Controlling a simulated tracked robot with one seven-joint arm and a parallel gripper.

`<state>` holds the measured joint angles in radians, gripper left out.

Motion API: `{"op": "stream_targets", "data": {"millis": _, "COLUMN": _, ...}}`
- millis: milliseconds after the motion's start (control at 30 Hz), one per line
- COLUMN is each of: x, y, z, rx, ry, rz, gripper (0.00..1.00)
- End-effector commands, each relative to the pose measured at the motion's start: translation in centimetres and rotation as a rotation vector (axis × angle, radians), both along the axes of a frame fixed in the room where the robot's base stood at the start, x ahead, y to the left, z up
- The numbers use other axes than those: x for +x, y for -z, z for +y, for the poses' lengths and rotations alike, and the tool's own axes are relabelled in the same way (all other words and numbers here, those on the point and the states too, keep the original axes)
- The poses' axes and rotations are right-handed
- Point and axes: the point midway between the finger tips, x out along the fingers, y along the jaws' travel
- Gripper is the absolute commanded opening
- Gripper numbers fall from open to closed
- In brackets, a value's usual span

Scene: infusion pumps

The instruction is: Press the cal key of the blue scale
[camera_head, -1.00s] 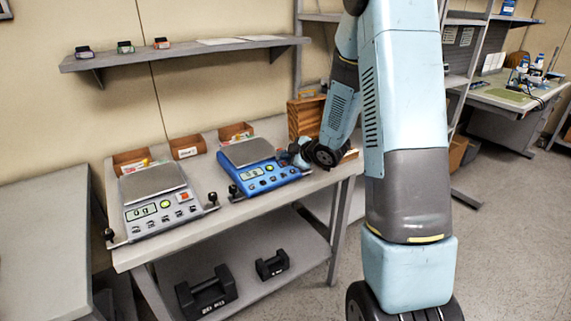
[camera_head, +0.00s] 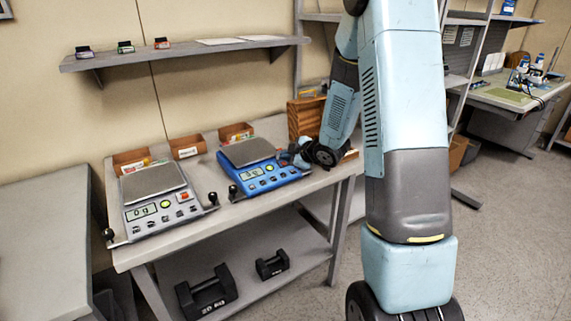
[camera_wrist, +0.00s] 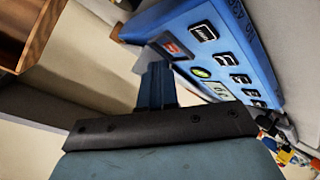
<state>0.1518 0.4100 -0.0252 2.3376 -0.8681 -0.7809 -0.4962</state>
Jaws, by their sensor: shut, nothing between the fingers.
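The blue scale (camera_head: 250,160) stands on the right part of the bench, with a grey pan on top and a display and keys on its front panel. In the wrist view the blue scale (camera_wrist: 222,48) fills the upper right. It shows a red key (camera_wrist: 174,47), a green round key (camera_wrist: 201,73), several black keys (camera_wrist: 227,60) and the display (camera_wrist: 219,90). I cannot read which one is cal. My gripper (camera_wrist: 157,70) is shut and empty, its tips close beside the panel's red-key end. I cannot tell whether they touch. The head view shows my gripper (camera_head: 288,157) at the scale's right side.
A grey scale (camera_head: 160,200) stands to the left on the same bench (camera_head: 225,210). Small brown bins (camera_head: 187,147) line the bench's back, and a wooden box (camera_head: 304,118) stands behind my wrist. Black weights (camera_head: 207,291) lie on the lower shelf. A wall shelf (camera_head: 185,52) hangs above.

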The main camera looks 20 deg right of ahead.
Motion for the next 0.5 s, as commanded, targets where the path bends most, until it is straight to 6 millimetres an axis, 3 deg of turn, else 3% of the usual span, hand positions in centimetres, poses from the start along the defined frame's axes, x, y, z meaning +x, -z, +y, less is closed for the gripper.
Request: {"op": "stream_targets", "data": {"millis": 500, "x": -0.01, "y": 0.66, "z": 0.04, "rx": 0.0, "ry": 0.0, "rz": 0.0, "gripper": 0.0}}
